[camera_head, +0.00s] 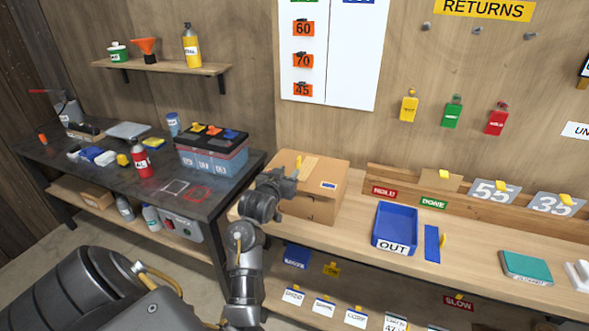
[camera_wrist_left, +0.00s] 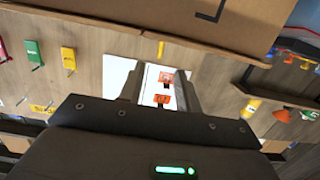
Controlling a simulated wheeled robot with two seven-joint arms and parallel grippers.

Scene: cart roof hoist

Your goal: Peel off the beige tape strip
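The beige tape strip (camera_head: 309,166) lies on top of the cardboard box (camera_head: 316,207), running toward its front left edge. My left gripper (camera_head: 287,177) is at that edge, close to the near end of the strip, and partly hides the box. In the left wrist view, my left gripper (camera_wrist_left: 160,88) has its two fingers apart with nothing between them. The cardboard box (camera_wrist_left: 115,12) fills the top of that view, and a small yellowish tab (camera_wrist_left: 161,49) shows at its edge, in line with the gap. I cannot tell whether it is the strip's end. My right gripper is not in view.
A blue OUT tray (camera_head: 397,223) and a teal block (camera_head: 526,266) sit on the wooden bench to the right. A dark table (camera_head: 110,177) on the left holds a blue-grey case (camera_head: 212,155) and a red bottle (camera_head: 141,160). Bare bench lies in front of the box.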

